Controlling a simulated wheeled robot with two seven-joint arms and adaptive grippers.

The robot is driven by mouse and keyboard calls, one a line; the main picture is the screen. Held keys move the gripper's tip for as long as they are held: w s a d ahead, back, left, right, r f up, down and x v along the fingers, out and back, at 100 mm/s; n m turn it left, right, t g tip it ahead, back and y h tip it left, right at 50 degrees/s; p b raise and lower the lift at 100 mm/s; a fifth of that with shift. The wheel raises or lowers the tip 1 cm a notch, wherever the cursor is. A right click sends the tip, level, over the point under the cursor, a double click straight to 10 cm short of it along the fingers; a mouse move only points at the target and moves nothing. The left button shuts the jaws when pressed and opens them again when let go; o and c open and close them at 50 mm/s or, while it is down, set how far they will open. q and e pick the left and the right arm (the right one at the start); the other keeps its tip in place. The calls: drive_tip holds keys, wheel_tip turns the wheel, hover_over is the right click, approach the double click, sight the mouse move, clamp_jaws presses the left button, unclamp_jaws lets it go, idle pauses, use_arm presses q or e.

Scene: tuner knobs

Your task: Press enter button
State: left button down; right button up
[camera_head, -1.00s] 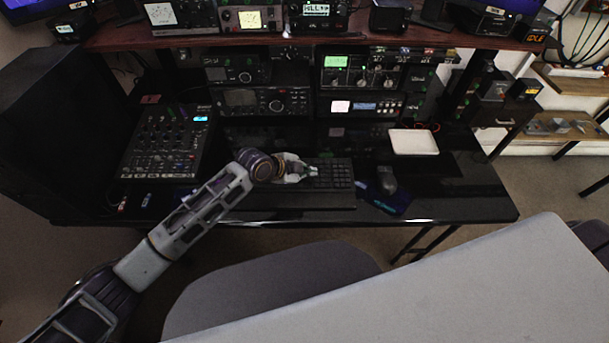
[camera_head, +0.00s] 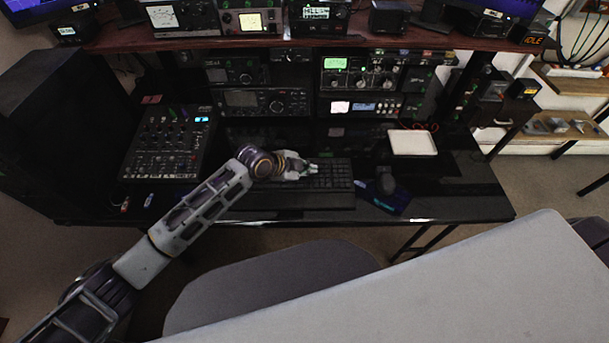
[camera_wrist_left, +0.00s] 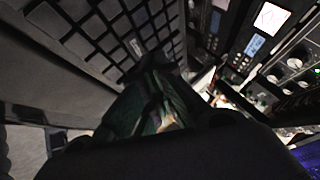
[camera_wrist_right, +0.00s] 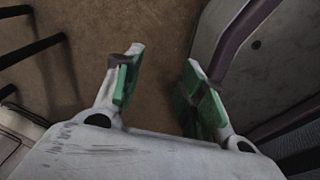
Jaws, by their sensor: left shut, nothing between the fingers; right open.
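A black keyboard (camera_head: 335,174) lies on the dark glossy desk; its keys also fill the upper left of the left wrist view (camera_wrist_left: 100,30). One lighter key (camera_wrist_left: 135,47) shows there, but I cannot read which key is the enter button. My left gripper (camera_head: 312,169) is shut and empty, with its tips over the right half of the keyboard. In the left wrist view its green fingertips (camera_wrist_left: 158,75) are close to the keys; I cannot tell whether they touch. My right gripper (camera_wrist_right: 165,80) is open and empty, above the floor, away from the desk.
A mouse (camera_head: 386,181) sits right of the keyboard on a dark blue mat (camera_head: 395,203). A white tray (camera_head: 412,142) lies further right. A mixer (camera_head: 168,148) stands left. Radio units (camera_head: 362,72) line the back below a wooden shelf (camera_head: 270,38). A chair (camera_head: 265,285) stands in front.

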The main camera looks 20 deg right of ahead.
use_arm(q)
drive_tip(key=shift+r+p, duration=0.4)
drive_tip(key=shift+r, duration=0.5)
wheel_tip(320, 180, up, 3)
drive_tip(key=p, duration=0.3)
